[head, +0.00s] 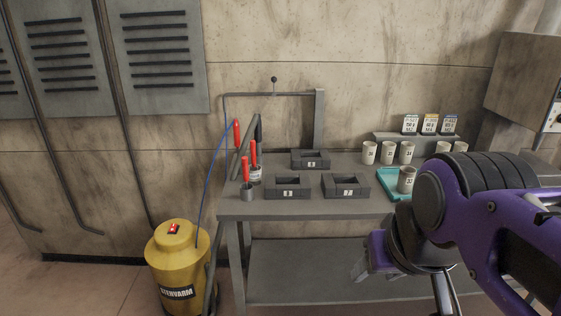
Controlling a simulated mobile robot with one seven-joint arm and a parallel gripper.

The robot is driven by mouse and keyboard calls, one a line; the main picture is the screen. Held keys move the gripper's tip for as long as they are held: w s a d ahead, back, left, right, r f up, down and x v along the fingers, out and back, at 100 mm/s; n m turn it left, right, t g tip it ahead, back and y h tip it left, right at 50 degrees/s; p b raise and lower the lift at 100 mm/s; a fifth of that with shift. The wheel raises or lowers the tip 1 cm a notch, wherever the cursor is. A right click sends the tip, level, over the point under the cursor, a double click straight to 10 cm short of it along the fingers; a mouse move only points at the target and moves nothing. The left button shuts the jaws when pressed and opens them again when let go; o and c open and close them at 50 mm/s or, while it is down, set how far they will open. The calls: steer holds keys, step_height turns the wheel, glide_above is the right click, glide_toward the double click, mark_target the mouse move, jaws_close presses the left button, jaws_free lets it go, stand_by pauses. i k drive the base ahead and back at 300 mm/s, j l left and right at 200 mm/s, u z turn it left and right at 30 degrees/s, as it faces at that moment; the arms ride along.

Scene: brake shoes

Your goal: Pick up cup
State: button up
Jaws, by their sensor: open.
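Several pale cups with dark numbers stand upright on the grey workbench. A cup (406,179) stands in a teal tray (366,182) at the bench's right front. Behind it are a left cup (369,153), a middle cup (388,152) and a right cup (406,152) in a row. Two more cups (443,147) (460,147) stand farther right, partly hidden by my arm. The task does not say which cup. My gripper (362,268) is open and low in front of the bench, below and left of the tray, apart from all cups.
The workbench (300,209) also holds a left front bin (288,192), a right front bin (346,189) and a back bin (310,160). Red-handled tools (246,170) stand at its left. Label cards (430,124) stand at the back. A yellow canister (178,262) is on the floor.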

mark_target(408, 174)
steer(key=z, duration=0.75)
steer(key=i+j+z, duration=0.15)
steer(key=i+j, duration=0.15)
steer(key=i, duration=0.25)
steer(key=i+j+z, duration=0.1)
steer(key=i+j, duration=0.2)
steer(key=i, duration=0.25)
